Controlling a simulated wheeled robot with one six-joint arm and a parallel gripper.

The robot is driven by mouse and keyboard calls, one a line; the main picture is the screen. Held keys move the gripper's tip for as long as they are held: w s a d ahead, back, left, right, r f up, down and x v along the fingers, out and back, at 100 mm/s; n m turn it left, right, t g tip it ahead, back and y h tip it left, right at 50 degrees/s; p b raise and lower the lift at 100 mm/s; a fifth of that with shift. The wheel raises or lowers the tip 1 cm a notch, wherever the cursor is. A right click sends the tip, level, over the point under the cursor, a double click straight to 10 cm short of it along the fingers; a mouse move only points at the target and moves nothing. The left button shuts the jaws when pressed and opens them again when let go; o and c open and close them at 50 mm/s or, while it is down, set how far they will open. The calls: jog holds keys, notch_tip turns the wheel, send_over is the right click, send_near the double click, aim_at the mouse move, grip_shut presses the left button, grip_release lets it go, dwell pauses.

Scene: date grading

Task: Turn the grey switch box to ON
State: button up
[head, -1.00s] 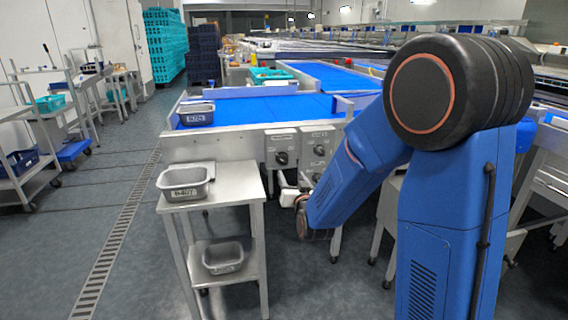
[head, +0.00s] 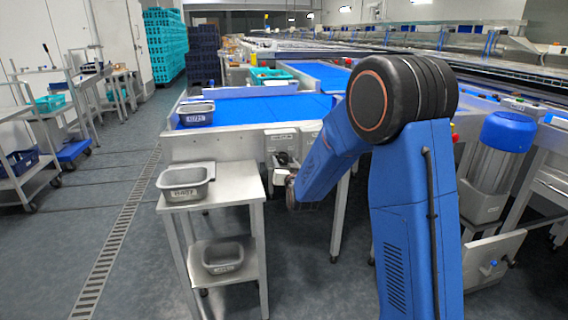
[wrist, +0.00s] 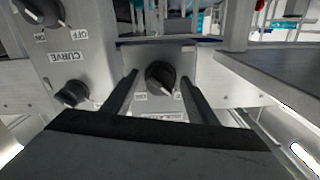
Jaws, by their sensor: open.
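A grey switch box (wrist: 185,62) with a black rotary knob (wrist: 160,77) is in the middle of the wrist view, which looks upside down. Small white labels sit by the knob, too small to read surely. My gripper (wrist: 158,82) is open, with one finger on each side of the knob; I cannot tell whether they touch it.
A second grey panel (wrist: 85,45), labelled CURVE, with two black knobs, is beside it in the wrist view. A steel stand (head: 230,184) with grey tubs (head: 185,181) is left of my gripper. The blue conveyor belt (head: 260,108) lies behind.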

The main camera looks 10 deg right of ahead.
jog(key=c, duration=1.1)
jog(key=shift+o, duration=0.2)
jog(key=shift+m, duration=0.4)
jog(key=m, duration=0.3)
jog(key=shift+m, duration=0.3)
jog(key=m, duration=0.4)
jog(key=shift+m, duration=0.3)
jog(key=m, duration=0.4)
jog(key=shift+m, duration=2.5)
